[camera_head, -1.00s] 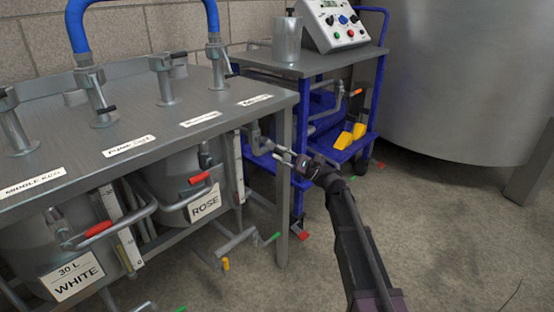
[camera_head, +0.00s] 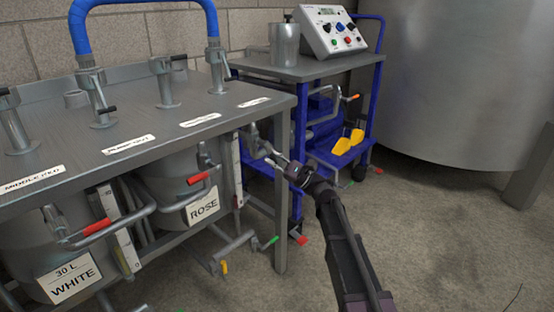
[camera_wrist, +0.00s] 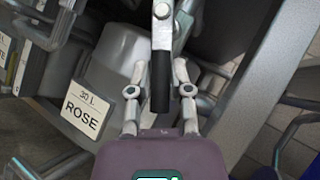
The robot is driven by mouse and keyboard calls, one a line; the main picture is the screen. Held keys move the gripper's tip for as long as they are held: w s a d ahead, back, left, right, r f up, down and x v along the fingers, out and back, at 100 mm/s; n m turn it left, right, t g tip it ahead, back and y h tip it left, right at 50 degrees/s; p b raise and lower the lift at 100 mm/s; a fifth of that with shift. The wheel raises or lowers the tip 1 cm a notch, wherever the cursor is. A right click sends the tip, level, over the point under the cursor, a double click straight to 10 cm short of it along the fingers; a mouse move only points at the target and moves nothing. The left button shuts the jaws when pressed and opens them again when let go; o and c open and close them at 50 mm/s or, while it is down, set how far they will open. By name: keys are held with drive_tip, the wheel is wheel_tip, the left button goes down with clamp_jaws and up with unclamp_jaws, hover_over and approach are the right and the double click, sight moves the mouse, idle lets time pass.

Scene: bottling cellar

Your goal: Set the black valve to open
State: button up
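The black valve handle (camera_wrist: 160,82) hangs from a metal stem in the wrist view, lying lengthwise between my fingers. My gripper (camera_wrist: 159,68) is open, with one finger on each side of the handle; a narrow gap seems to show on both sides. In the head view my gripper (camera_head: 270,154) reaches in under the right end of the steel table (camera_head: 130,112), at a grey pipe fitting (camera_head: 254,138). The black handle cannot be made out there.
The rose tank's sign (camera_head: 202,206) is left of my gripper; it also shows in the wrist view (camera_wrist: 84,113). Red-handled valves (camera_head: 198,178) are on neighbouring pipes. A table leg (camera_head: 281,225) and a blue cart (camera_head: 299,150) stand close. Open floor (camera_head: 440,240) lies right.

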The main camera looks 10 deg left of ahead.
drive_tip(key=o, duration=0.3)
drive_tip(key=shift+d, duration=0.15)
